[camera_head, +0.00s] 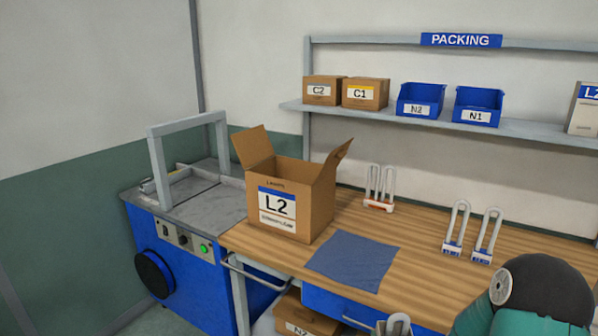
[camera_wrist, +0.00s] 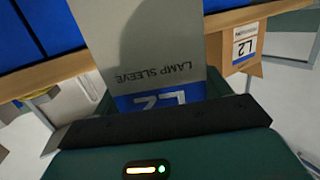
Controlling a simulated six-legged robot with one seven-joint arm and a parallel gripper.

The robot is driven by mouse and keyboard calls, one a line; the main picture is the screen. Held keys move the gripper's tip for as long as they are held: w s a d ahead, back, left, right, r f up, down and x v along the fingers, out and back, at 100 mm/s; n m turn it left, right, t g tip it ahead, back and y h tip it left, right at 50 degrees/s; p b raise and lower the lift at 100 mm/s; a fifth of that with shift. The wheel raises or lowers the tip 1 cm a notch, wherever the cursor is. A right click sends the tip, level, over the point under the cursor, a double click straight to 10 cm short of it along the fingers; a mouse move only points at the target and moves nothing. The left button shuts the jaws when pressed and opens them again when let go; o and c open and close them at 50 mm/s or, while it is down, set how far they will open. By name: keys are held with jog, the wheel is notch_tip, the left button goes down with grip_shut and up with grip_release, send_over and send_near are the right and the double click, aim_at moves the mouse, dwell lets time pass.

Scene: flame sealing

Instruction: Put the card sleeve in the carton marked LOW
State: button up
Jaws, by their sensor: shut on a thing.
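My gripper (camera_wrist: 165,118) is shut on a pale grey card sleeve (camera_wrist: 150,45) in the wrist view. The sleeve reads LAMP SLEEVE and has a blue L2 label, upside down in this view. A brown carton (camera_head: 318,205) with its flaps open stands on the bench in the head view. Its label reads L2; I see no carton marked LOW. A brown carton with an L2 label also shows at the upper right of the wrist view (camera_wrist: 225,60).
A blue cloth (camera_head: 352,261) lies on the wooden bench (camera_head: 420,235). White looped lamps (camera_head: 379,188) stand behind and to the right. The shelf (camera_head: 400,124) holds small cartons (camera_head: 365,94), blue bins (camera_head: 478,106) and a pale box (camera_head: 585,112). A blue machine (camera_head: 190,250) stands left.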

jog(key=w+a+f+n+y, duration=0.1)
jog(key=w+a+f, duration=0.1)
jog(key=a+f, duration=0.6)
jog(key=shift+w+a+f+y, duration=0.15)
jog(key=shift+w+a+y, duration=0.05)
jog(key=shift+a+y, duration=0.15)
jog(key=shift+a, duration=0.2)
